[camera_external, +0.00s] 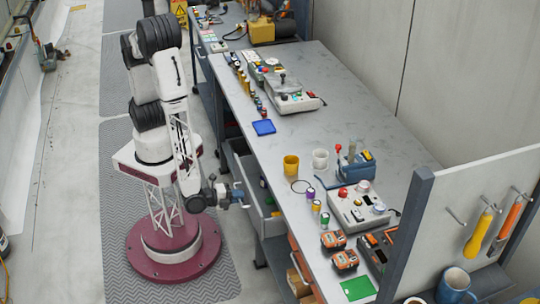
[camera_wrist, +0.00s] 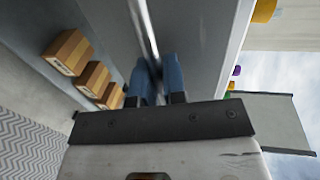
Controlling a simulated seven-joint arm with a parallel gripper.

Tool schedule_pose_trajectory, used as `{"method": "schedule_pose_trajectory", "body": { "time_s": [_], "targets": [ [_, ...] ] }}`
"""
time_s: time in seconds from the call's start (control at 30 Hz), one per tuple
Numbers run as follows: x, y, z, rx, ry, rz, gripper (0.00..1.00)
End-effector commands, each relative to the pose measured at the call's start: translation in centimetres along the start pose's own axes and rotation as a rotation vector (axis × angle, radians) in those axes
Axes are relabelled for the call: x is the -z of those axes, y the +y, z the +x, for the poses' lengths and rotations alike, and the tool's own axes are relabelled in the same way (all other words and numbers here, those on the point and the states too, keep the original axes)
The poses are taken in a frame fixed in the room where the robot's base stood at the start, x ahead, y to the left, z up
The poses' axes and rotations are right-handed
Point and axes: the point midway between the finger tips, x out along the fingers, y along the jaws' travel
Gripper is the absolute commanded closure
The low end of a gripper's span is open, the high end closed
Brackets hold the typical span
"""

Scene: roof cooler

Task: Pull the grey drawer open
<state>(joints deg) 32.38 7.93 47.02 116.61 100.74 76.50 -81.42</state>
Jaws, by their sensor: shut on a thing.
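The grey drawer (camera_external: 244,164) is under the long workbench. It stands partly out from the bench, and a little of its inside shows with small items in it. My gripper (camera_external: 242,194) is at the drawer's front, low beside the bench. In the wrist view the blue fingers of my gripper (camera_wrist: 158,74) are shut on the drawer's bright metal handle bar (camera_wrist: 146,30). The grey drawer front (camera_wrist: 190,35) fills the upper middle there. The exact grip point is partly hidden between the fingers.
The workbench top (camera_external: 345,105) holds a yellow cup (camera_external: 291,165), a control box (camera_external: 357,207) and orange battery packs (camera_external: 344,260). Cardboard boxes (camera_wrist: 68,52) sit on a low level beside the drawer. Open floor with a patterned mat (camera_external: 222,265) lies around my base.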

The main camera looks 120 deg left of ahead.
Motion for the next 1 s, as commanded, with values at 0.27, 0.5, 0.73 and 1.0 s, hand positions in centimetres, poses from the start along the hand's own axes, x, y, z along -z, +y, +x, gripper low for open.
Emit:
{"method": "schedule_pose_trajectory", "body": {
  "time_s": [0.27, 0.5, 0.73, 1.0],
  "targets": [
    [0.1, 1.0, -4.6, 0.0, 0.004, 0.001, 1.0],
    [0.1, 1.8, -8.5, 0.001, 0.004, 0.001, 1.0],
    [0.1, 2.5, -12.1, 0.0, 0.004, 0.0, 1.0],
    [0.1, 3.3, -16.0, 0.0, 0.003, 0.0, 1.0]
  ]
}}
